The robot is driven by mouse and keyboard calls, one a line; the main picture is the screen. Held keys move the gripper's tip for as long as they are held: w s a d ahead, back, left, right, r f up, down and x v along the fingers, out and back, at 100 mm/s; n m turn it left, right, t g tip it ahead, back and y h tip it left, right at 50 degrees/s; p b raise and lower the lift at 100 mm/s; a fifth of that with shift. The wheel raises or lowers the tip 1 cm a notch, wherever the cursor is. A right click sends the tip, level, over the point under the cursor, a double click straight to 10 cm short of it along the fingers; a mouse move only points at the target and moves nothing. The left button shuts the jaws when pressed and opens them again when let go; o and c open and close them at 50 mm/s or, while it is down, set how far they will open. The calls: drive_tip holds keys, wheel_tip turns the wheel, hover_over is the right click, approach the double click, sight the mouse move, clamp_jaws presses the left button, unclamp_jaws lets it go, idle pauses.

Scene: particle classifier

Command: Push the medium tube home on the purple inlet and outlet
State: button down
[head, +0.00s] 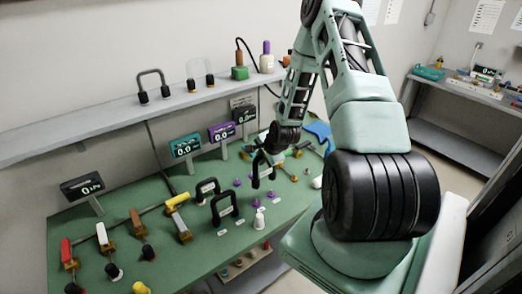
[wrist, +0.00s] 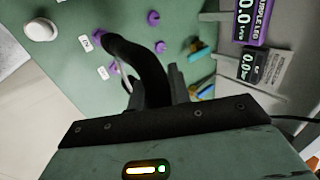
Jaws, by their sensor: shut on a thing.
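My gripper (head: 268,155) is shut on a black curved tube (head: 256,176), which hangs below it over the green bench. In the wrist view the tube (wrist: 142,57) arches away from the fingers (wrist: 155,88). One end meets or overlaps a purple fitting (wrist: 99,37) beside a small white label. I cannot tell whether that end is seated on it. The other end is hidden by the gripper. Two more purple fittings (wrist: 153,18) (wrist: 160,47) stand bare to the right of the tube. In the head view purple fittings (head: 237,182) show left of the tube.
A white knob-topped piece (head: 259,218) stands in front. Displays, including a purple one (head: 222,132), line the bench's back. Coloured-handled valves (head: 103,238) fill the left side. A shelf (head: 110,119) runs along the wall.

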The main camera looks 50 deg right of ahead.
idle(0.3)
drive_tip(key=shift+f+b, duration=2.4)
drive_tip(key=shift+f, duration=0.55)
drive_tip(key=shift+f+b, duration=1.55)
drive_tip(key=shift+f, duration=0.2)
drive_tip(key=c, duration=1.2)
unclamp_jaws()
drive_tip(key=shift+r, duration=0.15)
drive_tip(key=b+v, duration=0.1)
drive_tip(key=v, duration=1.6)
drive_tip(key=shift+b, duration=0.35)
drive_tip(key=shift+s, duration=0.1)
